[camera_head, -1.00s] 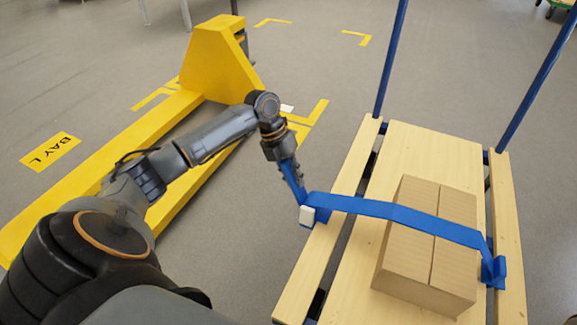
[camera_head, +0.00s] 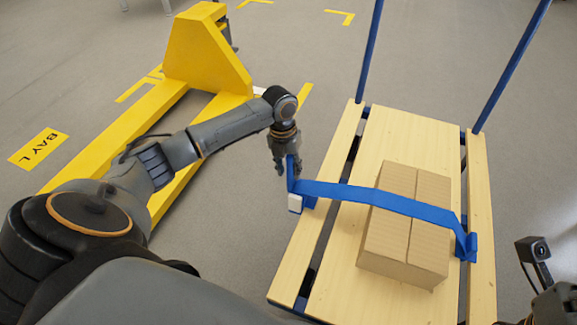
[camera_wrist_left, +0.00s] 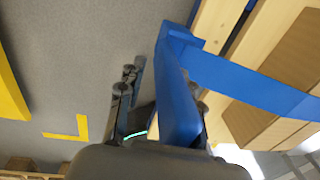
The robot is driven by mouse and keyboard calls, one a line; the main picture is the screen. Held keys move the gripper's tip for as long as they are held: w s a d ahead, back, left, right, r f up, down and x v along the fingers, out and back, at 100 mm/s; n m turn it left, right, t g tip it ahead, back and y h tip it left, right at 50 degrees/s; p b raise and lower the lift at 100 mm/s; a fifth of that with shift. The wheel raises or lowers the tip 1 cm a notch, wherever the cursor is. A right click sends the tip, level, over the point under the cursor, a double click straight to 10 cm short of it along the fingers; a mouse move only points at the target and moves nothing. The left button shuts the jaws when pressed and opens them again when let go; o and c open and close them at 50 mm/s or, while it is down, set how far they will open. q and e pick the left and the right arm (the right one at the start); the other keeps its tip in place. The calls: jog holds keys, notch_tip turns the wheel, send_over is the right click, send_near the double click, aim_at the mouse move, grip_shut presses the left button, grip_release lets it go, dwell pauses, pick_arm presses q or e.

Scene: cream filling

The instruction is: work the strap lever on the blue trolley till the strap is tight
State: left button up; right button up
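The blue trolley has a slatted wooden deck (camera_head: 335,285) and blue uprights. A blue strap (camera_head: 385,198) crosses over a cardboard box (camera_head: 408,225) on it. The strap ends at a blue fitting (camera_head: 467,247) on the right and, on the left edge, at the strap lever (camera_head: 291,173), which has a white block (camera_head: 295,203) at its base. The lever stands nearly upright. My left gripper (camera_head: 284,165) is over its upper end. In the left wrist view, the lever (camera_wrist_left: 178,100) runs between the fingers, close to the right one, with a gap to the left one.
A yellow pallet truck (camera_head: 205,55) stands on the floor left of the trolley, behind my left arm. Yellow floor marks and a BAY L label (camera_head: 38,148) lie around it.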

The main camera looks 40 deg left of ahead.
pick_arm(q)
jog(key=shift+w+r, duration=0.1)
jog(key=shift+r, duration=0.1)
jog(key=shift+a+r, duration=0.1)
jog(key=shift+r, duration=0.25)
notch_tip(320, 180, up, 11)
jog(key=a, duration=0.1)
